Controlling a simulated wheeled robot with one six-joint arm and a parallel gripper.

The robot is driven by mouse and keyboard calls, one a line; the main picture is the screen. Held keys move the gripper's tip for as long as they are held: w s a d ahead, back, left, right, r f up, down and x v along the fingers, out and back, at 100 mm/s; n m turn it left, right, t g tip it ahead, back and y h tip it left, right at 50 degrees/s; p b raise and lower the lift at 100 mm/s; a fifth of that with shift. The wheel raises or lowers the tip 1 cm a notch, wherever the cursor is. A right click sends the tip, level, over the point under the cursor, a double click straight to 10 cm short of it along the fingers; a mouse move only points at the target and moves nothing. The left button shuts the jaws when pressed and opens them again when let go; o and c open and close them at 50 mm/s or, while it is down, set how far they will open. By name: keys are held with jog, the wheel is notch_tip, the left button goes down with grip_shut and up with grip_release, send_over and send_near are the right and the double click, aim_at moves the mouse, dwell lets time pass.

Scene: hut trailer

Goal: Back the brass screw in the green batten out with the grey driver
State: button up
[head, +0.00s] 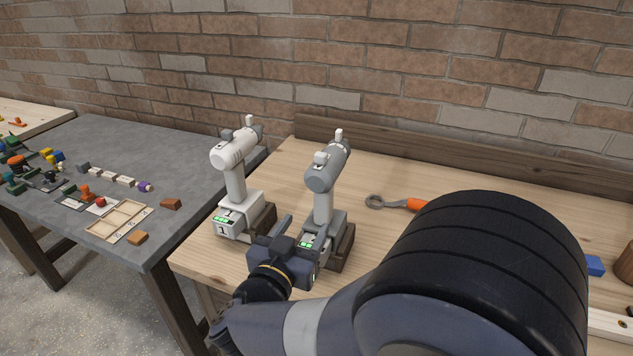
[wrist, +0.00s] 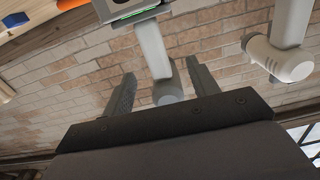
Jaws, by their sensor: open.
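The grey driver (head: 325,170) stands upright in a dark holder on the wooden bench in the head view, its body tilted at the top. My gripper (head: 297,232) is open at the near side of its handle. In the wrist view the driver's pale handle (wrist: 152,48) shows between and beyond the two spread fingers of my gripper (wrist: 161,72). I cannot tell whether either finger touches it. The green batten and its brass screw are not seen; my arm covers much of the bench's right side.
A similar white driver (head: 235,155) stands close on the left; it also shows in the wrist view (wrist: 282,58). A wrench with an orange handle (head: 413,205) lies behind my arm. A blue block (head: 594,265) is at right. The grey table (head: 185,160) at left holds small parts.

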aim_at(317, 207)
jog(key=x, duration=0.5)
jog(key=shift+d, duration=0.1)
jog(key=shift+d+f+p+x, duration=0.1)
jog(key=shift+f+p+x, duration=0.05)
jog(key=shift+x, duration=0.8)
jog(key=shift+d+f+p+x, duration=0.1)
jog(key=shift+x, duration=0.85)
jog(key=shift+d+f+p+x, duration=0.1)
jog(key=shift+f+p+x, duration=0.05)
jog(key=shift+x, duration=0.8)
jog(key=shift+s, duration=0.15)
grip_shut()
jog(key=shift+r, duration=0.1)
